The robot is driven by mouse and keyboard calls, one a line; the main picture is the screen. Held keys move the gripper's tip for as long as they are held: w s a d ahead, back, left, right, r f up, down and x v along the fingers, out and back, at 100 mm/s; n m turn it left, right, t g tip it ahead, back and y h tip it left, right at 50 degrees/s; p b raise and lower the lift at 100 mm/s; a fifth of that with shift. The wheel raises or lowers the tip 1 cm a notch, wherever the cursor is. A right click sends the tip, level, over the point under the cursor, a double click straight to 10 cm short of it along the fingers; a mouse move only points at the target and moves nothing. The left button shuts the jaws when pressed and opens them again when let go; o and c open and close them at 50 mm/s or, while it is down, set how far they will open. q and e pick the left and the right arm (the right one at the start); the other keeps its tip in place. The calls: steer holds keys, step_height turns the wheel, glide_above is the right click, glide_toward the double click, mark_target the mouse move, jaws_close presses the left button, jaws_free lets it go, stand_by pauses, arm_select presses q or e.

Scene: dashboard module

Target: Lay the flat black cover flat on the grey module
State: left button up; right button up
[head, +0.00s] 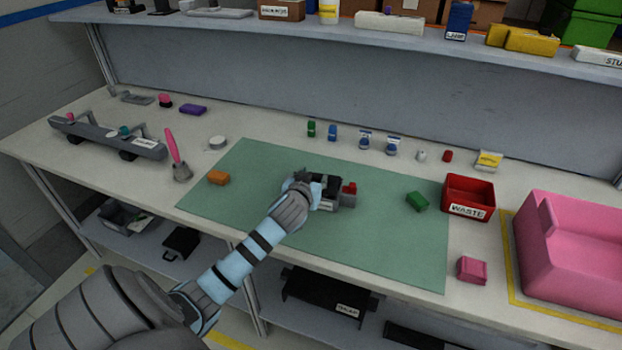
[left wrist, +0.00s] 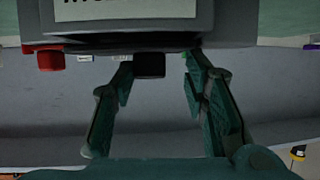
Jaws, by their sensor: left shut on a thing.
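The grey module (head: 329,204) sits on the green mat, with a red part (head: 349,188) at its right end. The flat black cover (head: 331,182) shows dark at the top of the module, partly hidden by my left gripper (head: 313,187). My left gripper is shut on the cover at the module. In the left wrist view, the module (left wrist: 225,22) fills the top, its label cut off. A black piece (left wrist: 149,65), apparently the cover, shows between the fingers (left wrist: 158,78). Whether the cover lies fully flat cannot be told. My right gripper is not in view.
The green mat (head: 390,245) is mostly clear. A red waste bin (head: 468,196) and a pink bin (head: 565,270) stand farther right. Several small items line the back.

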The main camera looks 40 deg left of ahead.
arm_select(q)
steer(key=shift+f, duration=0.1)
steer(key=o, duration=1.1)
steer(key=shift+o, duration=0.2)
steer(key=v, duration=1.2)
